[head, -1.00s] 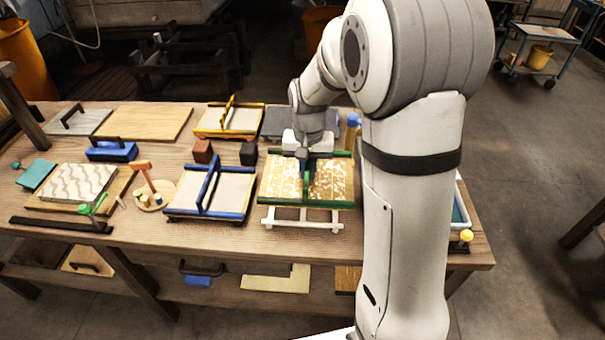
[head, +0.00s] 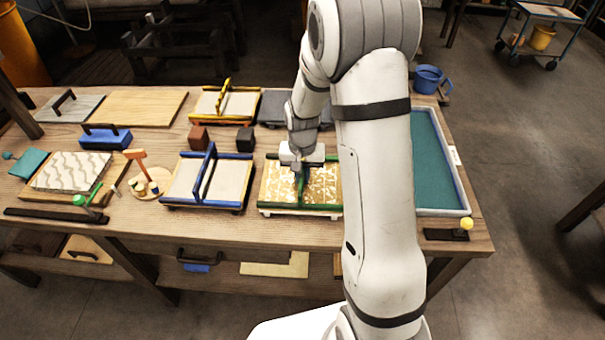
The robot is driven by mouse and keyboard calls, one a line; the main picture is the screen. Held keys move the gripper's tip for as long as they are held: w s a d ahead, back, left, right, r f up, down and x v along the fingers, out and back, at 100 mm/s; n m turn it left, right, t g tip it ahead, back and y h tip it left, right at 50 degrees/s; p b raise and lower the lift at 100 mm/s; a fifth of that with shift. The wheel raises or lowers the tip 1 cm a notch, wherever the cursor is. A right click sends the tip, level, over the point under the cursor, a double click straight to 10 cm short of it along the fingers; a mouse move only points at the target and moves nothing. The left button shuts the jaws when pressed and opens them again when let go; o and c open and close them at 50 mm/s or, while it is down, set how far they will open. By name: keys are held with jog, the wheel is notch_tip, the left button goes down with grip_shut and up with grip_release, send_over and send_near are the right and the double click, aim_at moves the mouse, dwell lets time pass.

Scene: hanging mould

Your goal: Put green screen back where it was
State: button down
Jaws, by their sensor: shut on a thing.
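The green screen (head: 322,188) has green bars, a green middle handle and a tan face with white patches. It is at the front of the bench, right of the blue screen (head: 180,182). My gripper (head: 300,176) is above its middle and shut on the green screen's handle; my wrist partly hides the grip. A white support (head: 266,214) shows as a thin strip under the screen's front edge. The screen looks level and close over the support; I cannot tell whether it rests on it. My arm covers the area at its right.
A yellow screen (head: 228,104) and a dark grey slab (head: 272,107) lie behind. Two dark blocks, one brown (head: 199,138) and one black (head: 245,138), stand between the rows. A teal-filled tray (head: 437,165) and a blue bucket (head: 428,79) are at the right.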

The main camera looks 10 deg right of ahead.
jog(key=shift+s+r, duration=0.1)
jog(key=shift+f, duration=0.3)
jog(key=c, duration=1.5)
grip_release()
jog(key=shift+r, duration=0.1)
notch_tip(320, 180, up, 12)
jog(key=shift+r, duration=0.15)
jog(key=s+r+n+t, duration=0.1)
jog(key=s+r, duration=0.3)
jog(key=s, duration=0.6)
jog(key=s+r+n+t, duration=0.1)
jog(key=s+r, duration=0.3)
jog(key=s, duration=0.7)
jog(key=shift+n+t, duration=0.4)
jog(key=shift+n, duration=0.4)
